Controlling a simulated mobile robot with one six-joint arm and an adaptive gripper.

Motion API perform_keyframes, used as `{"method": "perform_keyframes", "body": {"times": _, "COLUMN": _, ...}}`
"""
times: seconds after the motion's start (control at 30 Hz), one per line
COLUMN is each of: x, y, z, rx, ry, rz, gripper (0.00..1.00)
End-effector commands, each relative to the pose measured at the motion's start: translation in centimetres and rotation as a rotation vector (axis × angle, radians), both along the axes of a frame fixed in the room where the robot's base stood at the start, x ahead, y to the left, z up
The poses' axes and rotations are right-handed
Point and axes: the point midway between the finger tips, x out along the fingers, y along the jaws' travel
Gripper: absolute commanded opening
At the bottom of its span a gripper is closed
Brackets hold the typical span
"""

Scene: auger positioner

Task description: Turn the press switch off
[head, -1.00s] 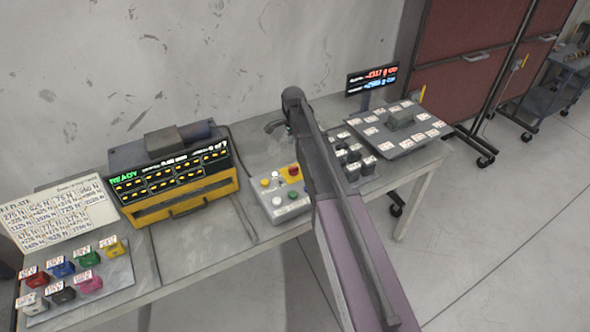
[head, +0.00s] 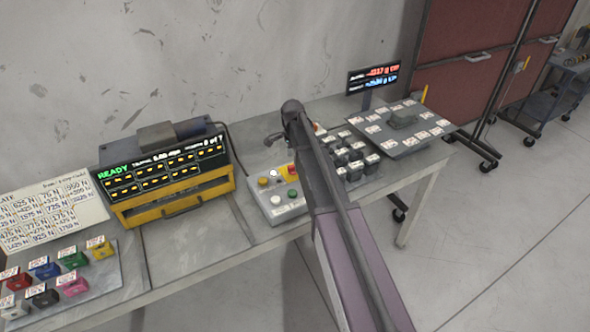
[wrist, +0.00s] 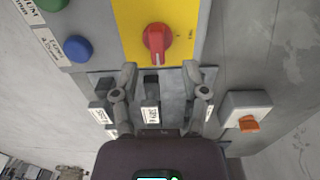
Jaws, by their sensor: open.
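A red rotary knob (wrist: 156,42) on a yellow plate (wrist: 128,28) is ahead of my gripper in the wrist view; its white pointer mark points roughly downward. An orange switch (wrist: 249,123) on a pale box (wrist: 238,106) is to the right of the fingers. I cannot tell which of these is the press switch. My gripper (wrist: 160,76) is open and empty, its two fingers spread below the knob and apart from it. In the head view a red and yellow control (head: 292,169) shows on a grey button box (head: 264,190), partly hidden by my arm.
Blue (wrist: 78,48) and green (wrist: 52,4) buttons are left of the plate. Dark labelled blocks (wrist: 151,112) lie between the fingers in the picture. A yellow READY console (head: 170,180) stands left on the table; a plate of tags (head: 398,145) lies right.

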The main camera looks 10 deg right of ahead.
Motion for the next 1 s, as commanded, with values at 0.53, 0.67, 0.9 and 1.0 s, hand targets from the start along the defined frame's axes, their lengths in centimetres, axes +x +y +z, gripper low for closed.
{"method": "perform_keyframes", "body": {"times": 0.53, "x": 0.0, "y": 0.1, "z": -4.0, "rx": 0.000, "ry": 0.000, "rz": 0.001, "gripper": 0.57}}
{"method": "perform_keyframes", "body": {"times": 0.67, "x": 0.0, "y": 0.1, "z": -4.3, "rx": 0.000, "ry": 0.000, "rz": 0.001, "gripper": 0.57}}
{"method": "perform_keyframes", "body": {"times": 0.9, "x": 0.0, "y": 0.1, "z": -4.3, "rx": 0.000, "ry": 0.000, "rz": 0.002, "gripper": 0.57}}
{"method": "perform_keyframes", "body": {"times": 1.0, "x": 0.0, "y": 0.2, "z": -4.3, "rx": 0.000, "ry": 0.000, "rz": 0.002, "gripper": 0.57}}
